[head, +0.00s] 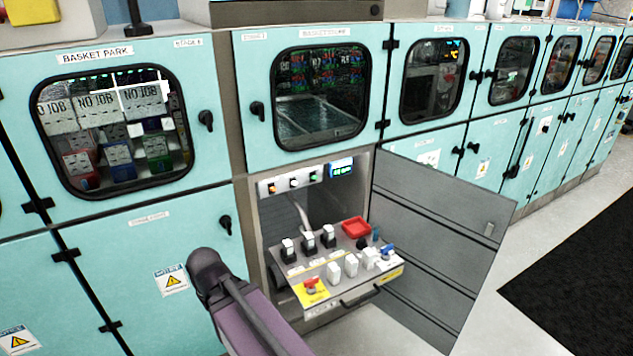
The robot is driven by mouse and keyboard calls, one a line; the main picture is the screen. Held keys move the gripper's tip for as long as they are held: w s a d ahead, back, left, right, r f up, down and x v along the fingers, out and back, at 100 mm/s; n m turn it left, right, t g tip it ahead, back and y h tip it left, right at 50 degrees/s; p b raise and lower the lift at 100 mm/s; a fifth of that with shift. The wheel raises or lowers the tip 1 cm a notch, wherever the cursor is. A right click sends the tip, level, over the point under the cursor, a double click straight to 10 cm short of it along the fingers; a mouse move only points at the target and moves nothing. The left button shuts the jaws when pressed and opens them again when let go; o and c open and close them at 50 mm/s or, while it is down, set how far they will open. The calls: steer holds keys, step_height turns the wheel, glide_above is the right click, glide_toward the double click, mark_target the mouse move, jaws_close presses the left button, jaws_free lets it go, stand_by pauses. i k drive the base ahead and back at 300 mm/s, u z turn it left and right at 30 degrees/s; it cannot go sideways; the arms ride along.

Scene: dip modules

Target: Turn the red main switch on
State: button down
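A small red switch handle (311,284) sits on a yellow plate (308,296) at the front left corner of a pulled-out module drawer (318,262). I take it for the red main switch; its exact angle is too small to read. The drawer sticks out of an open lower compartment in the middle. My purple and dark arm link (245,310) shows in front, left of the drawer and apart from the switch. My gripper does not show.
On the drawer are black switches (308,240), white modules (351,264), a blue-handled switch (387,251) and a red tray (355,227). A black handle (361,296) is on its front. The open grey door (440,230) blocks the right side. Teal cabinets (130,235) line the left.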

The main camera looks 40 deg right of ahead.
mark_target(310, 283)
steer(key=z, duration=0.8)
steer(key=k, duration=0.6)
steer(key=z, duration=0.1)
steer(key=i, duration=0.5)
steer(key=z, duration=0.05)
